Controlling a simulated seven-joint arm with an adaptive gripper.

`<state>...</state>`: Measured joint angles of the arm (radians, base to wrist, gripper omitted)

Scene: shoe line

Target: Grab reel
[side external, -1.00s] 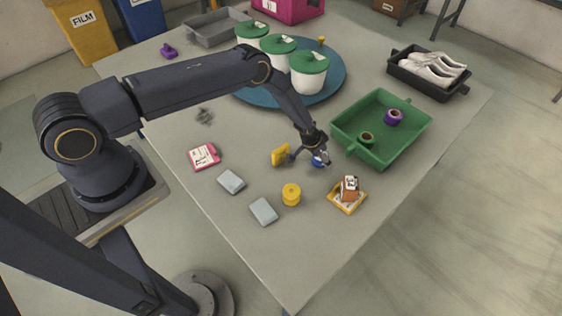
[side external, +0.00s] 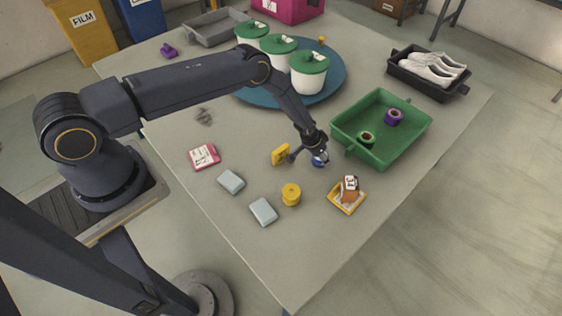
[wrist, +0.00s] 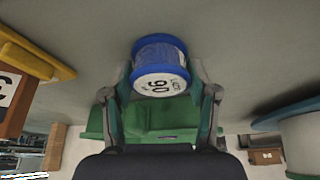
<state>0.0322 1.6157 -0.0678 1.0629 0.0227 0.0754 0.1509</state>
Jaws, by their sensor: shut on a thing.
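A blue reel (wrist: 160,62) with a white label reading 90 sits between my gripper's fingers in the wrist view. My gripper (side external: 320,154) is shut on the blue reel, which shows only partly in the side view (side external: 319,162) at the table, close to the near left corner of the green tray. In the wrist view the gripper's two fingers (wrist: 160,85) press on the reel from both sides. A yellow reel (side external: 291,194) stands nearby.
A yellow item (side external: 281,154) stands just left of my gripper. An orange box sits on a yellow-edged tray (side external: 336,206) nearby. Grey blocks (side external: 231,182) and a pink card (side external: 204,157) lie to the left. White tubs with green lids (side external: 309,74) stand on a blue disc.

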